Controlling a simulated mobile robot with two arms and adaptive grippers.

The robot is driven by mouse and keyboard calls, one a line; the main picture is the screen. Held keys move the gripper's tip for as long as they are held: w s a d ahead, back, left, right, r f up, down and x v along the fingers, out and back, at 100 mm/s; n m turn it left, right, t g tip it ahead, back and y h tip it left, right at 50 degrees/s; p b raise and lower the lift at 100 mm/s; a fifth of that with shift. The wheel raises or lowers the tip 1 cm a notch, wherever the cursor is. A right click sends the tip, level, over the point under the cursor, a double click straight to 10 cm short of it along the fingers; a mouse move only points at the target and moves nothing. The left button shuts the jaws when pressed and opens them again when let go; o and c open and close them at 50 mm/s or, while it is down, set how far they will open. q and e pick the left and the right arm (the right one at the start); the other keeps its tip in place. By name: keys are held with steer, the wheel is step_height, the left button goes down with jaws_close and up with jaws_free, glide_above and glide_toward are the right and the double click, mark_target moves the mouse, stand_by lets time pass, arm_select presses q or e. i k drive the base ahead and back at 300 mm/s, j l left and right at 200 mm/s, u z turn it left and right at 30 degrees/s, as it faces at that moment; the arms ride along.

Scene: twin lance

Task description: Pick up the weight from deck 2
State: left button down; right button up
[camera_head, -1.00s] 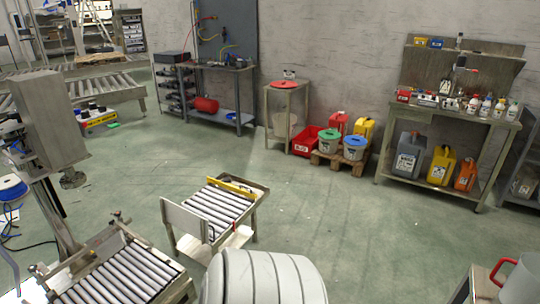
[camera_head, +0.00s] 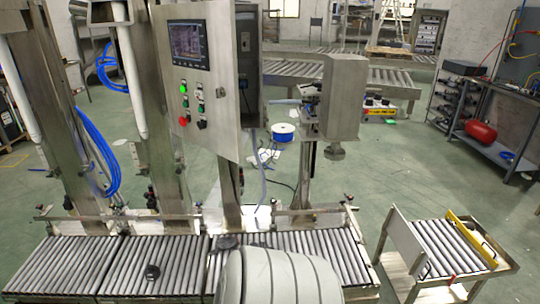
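A small dark round object (camera_head: 151,272), which looks like a weight, sits on a roller deck (camera_head: 184,262) left of the picture's middle. A grey, low round object (camera_head: 228,241) shows on the neighbouring roller deck (camera_head: 325,250), partly behind my own pale rounded body part. Another roller deck (camera_head: 62,265) lies at the far left. No deck number is readable, so I cannot tell which is deck 2. Neither of my grippers is in view.
A control box (camera_head: 195,80) with a screen and buttons stands above the decks. Steel columns (camera_head: 152,130) rise behind the rollers. A small roller cart (camera_head: 440,250) stands at the right. A blue spool (camera_head: 284,132) is behind. Green floor (camera_head: 400,165) is open beyond.

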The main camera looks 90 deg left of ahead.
mark_target(152, 272)
steer(key=u, duration=3.75)
steer(key=i+j+u, duration=0.1)
steer(key=i, duration=0.05)
